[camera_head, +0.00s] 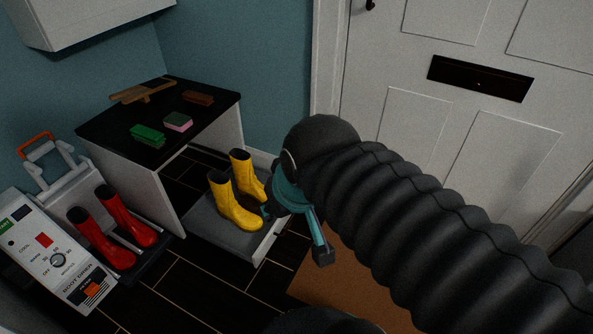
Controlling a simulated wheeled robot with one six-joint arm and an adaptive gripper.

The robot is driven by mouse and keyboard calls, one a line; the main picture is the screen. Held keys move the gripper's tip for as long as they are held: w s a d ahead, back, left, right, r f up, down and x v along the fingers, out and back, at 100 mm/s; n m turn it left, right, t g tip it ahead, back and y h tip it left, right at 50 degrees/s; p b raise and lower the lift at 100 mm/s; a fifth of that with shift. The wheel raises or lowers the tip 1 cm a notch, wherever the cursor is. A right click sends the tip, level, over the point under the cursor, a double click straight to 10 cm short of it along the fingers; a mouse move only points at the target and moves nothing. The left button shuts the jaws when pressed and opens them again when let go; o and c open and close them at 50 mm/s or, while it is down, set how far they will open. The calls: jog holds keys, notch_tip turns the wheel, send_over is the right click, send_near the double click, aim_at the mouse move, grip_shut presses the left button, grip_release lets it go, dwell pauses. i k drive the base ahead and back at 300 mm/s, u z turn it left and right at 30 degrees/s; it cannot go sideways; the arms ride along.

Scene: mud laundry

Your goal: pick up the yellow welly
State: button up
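Two yellow wellies stand upright on a grey tray (205,226) on the floor, under and in front of the black-topped bench. The nearer yellow welly (233,204) is fully in view, with its toe pointing right. The farther yellow welly (245,172) stands behind it, its toe end partly hidden by my arm. My gripper (293,232) is at the right of the wellies, close to them in the picture. Its teal body and one dark-tipped finger show, with another small part by the nearer toe. Whether it is open, or touches a welly, I cannot tell.
A boot dryer (55,255) with red wellies (101,240) stands at the left. The bench (105,125) holds a green brush (148,136), a pink-and-green sponge (177,122) and wooden items. A white door (425,120) and brown mat (345,275) lie right.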

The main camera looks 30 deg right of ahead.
aim_at(247, 183)
jog(key=z, duration=0.7)
jog(key=k, duration=0.55)
jog(key=z, duration=0.85)
jog(key=i, duration=1.1)
jog(key=u, duration=1)
jog(key=i, duration=0.9)
jog(key=u, duration=1)
